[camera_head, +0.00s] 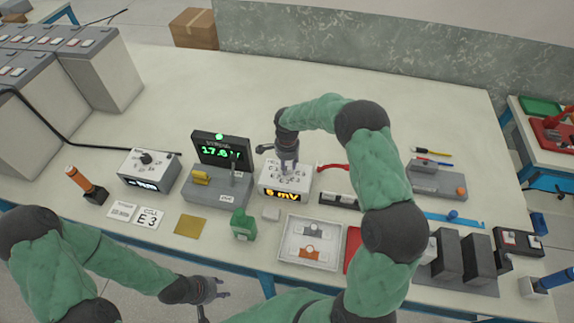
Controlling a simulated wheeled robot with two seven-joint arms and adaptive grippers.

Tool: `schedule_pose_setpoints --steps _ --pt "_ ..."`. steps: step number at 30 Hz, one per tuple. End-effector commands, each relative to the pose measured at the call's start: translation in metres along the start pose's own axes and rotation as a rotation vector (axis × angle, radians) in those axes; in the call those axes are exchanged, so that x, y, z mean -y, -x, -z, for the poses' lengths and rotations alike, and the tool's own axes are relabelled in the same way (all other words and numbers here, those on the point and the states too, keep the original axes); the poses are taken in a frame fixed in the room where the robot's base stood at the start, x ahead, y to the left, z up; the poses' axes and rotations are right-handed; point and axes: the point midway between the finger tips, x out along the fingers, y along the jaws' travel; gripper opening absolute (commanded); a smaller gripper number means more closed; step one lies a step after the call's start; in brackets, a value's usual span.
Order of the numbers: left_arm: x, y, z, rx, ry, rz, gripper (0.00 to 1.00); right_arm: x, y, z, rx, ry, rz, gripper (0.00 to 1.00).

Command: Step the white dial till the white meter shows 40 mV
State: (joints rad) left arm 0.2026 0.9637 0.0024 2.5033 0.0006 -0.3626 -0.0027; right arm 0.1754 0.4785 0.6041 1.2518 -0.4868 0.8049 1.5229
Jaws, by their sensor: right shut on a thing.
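The white meter (270,193) stands mid-table, and its amber display reads 6 mV. Its top carries printed markings, and the dial there is mostly hidden by my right gripper (288,168). That gripper points down at the meter's top and is shut on the dial, whose setting I cannot read. My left gripper (213,298) is low in the picture, off the table's front edge, apart from the meter, with its fingers spread and empty.
A tester with a green display (221,152) stands left of the meter. Further left is a box with a black knob (146,158). Battery blocks (104,70) fill the back left.

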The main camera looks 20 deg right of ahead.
Motion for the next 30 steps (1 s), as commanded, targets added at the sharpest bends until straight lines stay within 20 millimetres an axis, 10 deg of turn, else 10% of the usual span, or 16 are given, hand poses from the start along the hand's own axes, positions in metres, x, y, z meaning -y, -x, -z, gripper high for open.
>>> schedule_pose_setpoints --steps 30 --pt "0.004 -0.012 0.001 0.0 0.0 0.0 0.4 0.0 -0.001 0.0 0.001 0.679 -0.002 0.05"
